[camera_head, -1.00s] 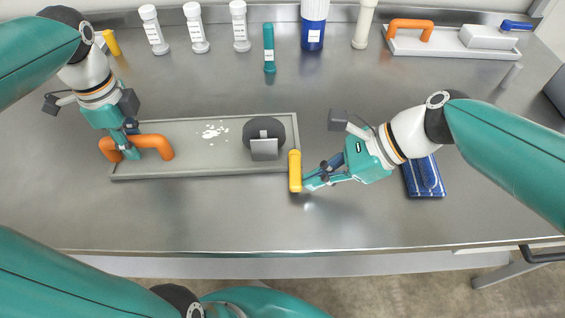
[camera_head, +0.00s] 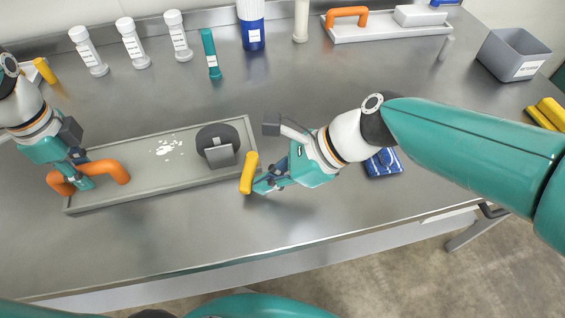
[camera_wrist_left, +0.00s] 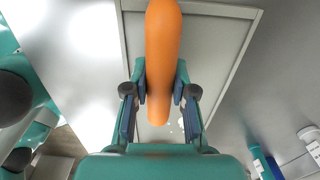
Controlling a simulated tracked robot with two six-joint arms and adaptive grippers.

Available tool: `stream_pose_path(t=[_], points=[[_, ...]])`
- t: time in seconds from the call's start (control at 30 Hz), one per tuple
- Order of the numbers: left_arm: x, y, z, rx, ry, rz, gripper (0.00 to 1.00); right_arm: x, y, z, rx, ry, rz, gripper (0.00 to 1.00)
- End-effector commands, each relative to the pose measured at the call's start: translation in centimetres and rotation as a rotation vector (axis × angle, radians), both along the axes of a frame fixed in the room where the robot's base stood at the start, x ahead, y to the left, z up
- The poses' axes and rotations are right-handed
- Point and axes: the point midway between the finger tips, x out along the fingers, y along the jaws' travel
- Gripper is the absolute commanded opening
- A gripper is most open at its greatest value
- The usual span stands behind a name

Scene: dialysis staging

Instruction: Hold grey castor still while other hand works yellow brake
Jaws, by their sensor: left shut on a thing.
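The grey castor piece is a long grey tray-like base (camera_head: 140,188) with a dark wheel and a grey block (camera_head: 220,156) near its right end. An orange handle (camera_head: 112,170) arches over its left end. My left gripper (camera_head: 80,172) is shut on this handle. In the left wrist view its fingers (camera_wrist_left: 160,95) sit on both sides of the orange bar (camera_wrist_left: 162,45). The yellow brake (camera_head: 248,173) is a short lever at the base's right front corner, slanting. My right gripper (camera_head: 258,187) has its fingertips at the brake's lower part; whether they close on it is unclear.
White-capped tubes (camera_head: 132,44), a teal tube (camera_head: 210,54) and a blue container (camera_head: 252,34) stand behind. Another tray with an orange handle (camera_head: 347,14) lies at the back. A blue packet (camera_head: 383,163) lies right of my right gripper. A grey bin (camera_head: 511,54) stands far right.

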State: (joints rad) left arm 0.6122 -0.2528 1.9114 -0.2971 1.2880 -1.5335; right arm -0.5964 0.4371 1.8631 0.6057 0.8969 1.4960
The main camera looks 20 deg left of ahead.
Motion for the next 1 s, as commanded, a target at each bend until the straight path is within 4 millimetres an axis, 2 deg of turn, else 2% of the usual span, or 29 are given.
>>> stream_pose_path(t=[0.17, 0.7, 0.87, 1.0], points=[[0.0, -0.1, 0.0, -0.002, -0.002, 0.001, 0.00, 0.0, 0.1, 0.0, 0.000, 0.002, 0.002, 0.00], [0.0, 0.0, 0.0, -0.001, -0.001, 0.000, 0.00, 1.6, -0.4, 0.0, 0.000, 0.001, 0.001, 0.00], [0.0, 0.0, 0.0, -0.001, -0.001, 0.000, 0.00, 1.9, -1.8, 0.0, 0.001, 0.001, -0.002, 0.00], [0.0, 0.0, 0.0, 0.000, 0.000, 0.000, 0.00, 2.4, -4.3, -0.1, 0.001, 0.002, -0.004, 0.00]])
